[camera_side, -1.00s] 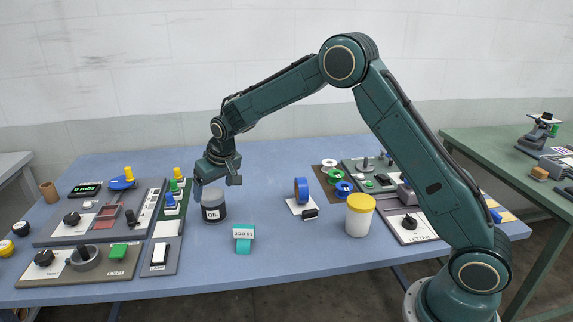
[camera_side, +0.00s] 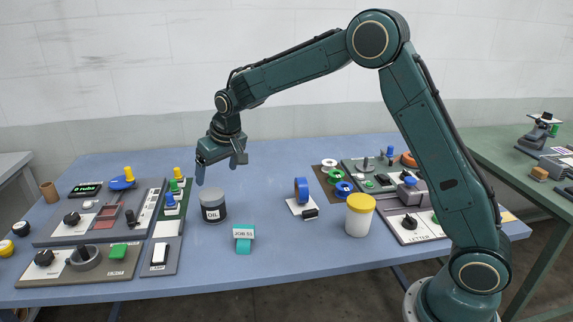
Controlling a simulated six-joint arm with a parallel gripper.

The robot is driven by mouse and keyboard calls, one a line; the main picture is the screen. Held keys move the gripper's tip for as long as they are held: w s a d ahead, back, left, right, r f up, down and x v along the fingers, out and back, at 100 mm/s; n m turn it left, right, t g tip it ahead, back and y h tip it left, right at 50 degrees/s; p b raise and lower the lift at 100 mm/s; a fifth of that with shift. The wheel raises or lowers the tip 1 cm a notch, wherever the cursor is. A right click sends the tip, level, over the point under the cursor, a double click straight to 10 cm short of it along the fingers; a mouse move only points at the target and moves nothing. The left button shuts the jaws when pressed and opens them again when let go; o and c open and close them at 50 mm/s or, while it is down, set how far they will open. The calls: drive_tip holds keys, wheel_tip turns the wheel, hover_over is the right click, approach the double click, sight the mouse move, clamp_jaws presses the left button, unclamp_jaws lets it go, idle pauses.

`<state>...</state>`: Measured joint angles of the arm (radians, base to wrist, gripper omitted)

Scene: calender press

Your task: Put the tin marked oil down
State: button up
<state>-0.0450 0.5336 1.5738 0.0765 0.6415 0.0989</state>
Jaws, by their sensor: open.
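The tin marked OIL (camera_side: 213,207) is a dark tin with a grey top and a white label. It stands upright on the blue table (camera_side: 285,250), behind and left of the teal JOB 51 stand (camera_side: 244,240). My gripper (camera_side: 218,177) is above the tin, with its fingers apart and nothing between them. A gap shows between the fingertips and the tin's top.
Control panels with knobs and buttons (camera_side: 95,212) fill the table's left side. A blue ring on a white base (camera_side: 301,192) and a yellow-lidded white jar (camera_side: 359,214) stand to the right. The table between the tin and the blue ring is clear.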

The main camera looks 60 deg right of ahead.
drive_tip(key=s+r, duration=0.6)
drive_tip(key=s, duration=0.3)
drive_tip(key=s+r, duration=0.6)
drive_tip(key=s, duration=0.4)
drive_tip(key=s+f+n+t, duration=0.1)
drive_tip(key=s, duration=1.9)
drive_tip(key=shift+s+d+f+y, duration=0.2)
drive_tip(key=shift+d+f+y, duration=0.15)
drive_tip(key=shift+d, duration=0.1)
